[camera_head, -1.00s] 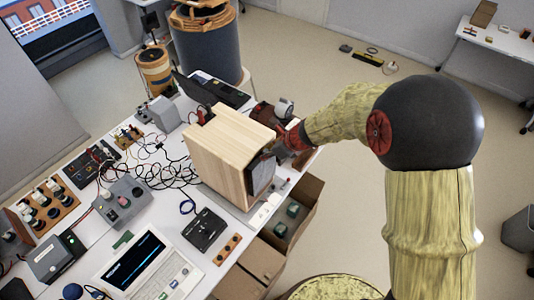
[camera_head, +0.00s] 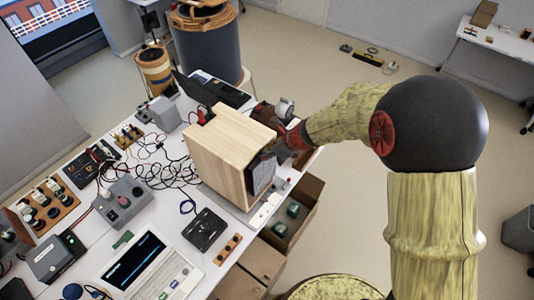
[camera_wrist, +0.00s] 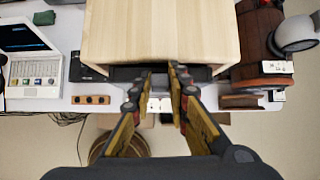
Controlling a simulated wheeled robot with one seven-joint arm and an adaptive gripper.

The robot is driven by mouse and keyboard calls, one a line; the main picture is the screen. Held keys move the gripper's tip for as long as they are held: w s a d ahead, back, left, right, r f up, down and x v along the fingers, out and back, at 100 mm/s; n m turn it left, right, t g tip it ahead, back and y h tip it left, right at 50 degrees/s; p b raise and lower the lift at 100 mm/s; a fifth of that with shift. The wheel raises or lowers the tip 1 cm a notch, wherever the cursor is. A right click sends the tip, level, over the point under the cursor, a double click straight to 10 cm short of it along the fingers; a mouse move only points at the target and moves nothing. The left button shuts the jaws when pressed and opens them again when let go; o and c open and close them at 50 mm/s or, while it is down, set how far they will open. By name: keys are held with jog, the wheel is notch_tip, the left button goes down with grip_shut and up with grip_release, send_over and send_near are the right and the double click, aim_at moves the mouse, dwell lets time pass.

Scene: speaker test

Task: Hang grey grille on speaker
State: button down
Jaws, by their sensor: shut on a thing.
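The speaker (camera_head: 225,148) is a pale wooden box standing on the white table in the head view; its top also shows in the wrist view (camera_wrist: 160,32). The grey grille (camera_head: 263,173) is a dark panel at the speaker's right-hand front face. In the wrist view the grille (camera_wrist: 125,74) shows as a dark strip along the speaker's front edge. My gripper (camera_wrist: 164,68) is shut on the grille, its two fingers pointing at the speaker front. In the head view my gripper (camera_head: 279,151) is at the grille's upper edge. I cannot tell whether the grille touches the speaker.
Cables, grey boxes (camera_head: 122,200) and a small computer (camera_head: 150,262) crowd the table left of the speaker. A brown barrel-like object (camera_wrist: 258,45) stands close on the right in the wrist view. An open cardboard box (camera_head: 305,195) sits below the table edge.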

jog(key=shift+s+d, duration=0.1)
jog(key=shift+d, duration=0.05)
jog(key=shift+s+d+f, duration=0.1)
jog(key=shift+s+d, duration=0.2)
jog(key=shift+d, duration=0.1)
jog(key=shift+s+d, duration=0.15)
jog(key=shift+w+a, duration=0.65)
jog(key=shift+a, duration=0.15)
dwell(4.1)
jog(key=shift+s+d, duration=0.15)
jog(key=shift+d, duration=0.05)
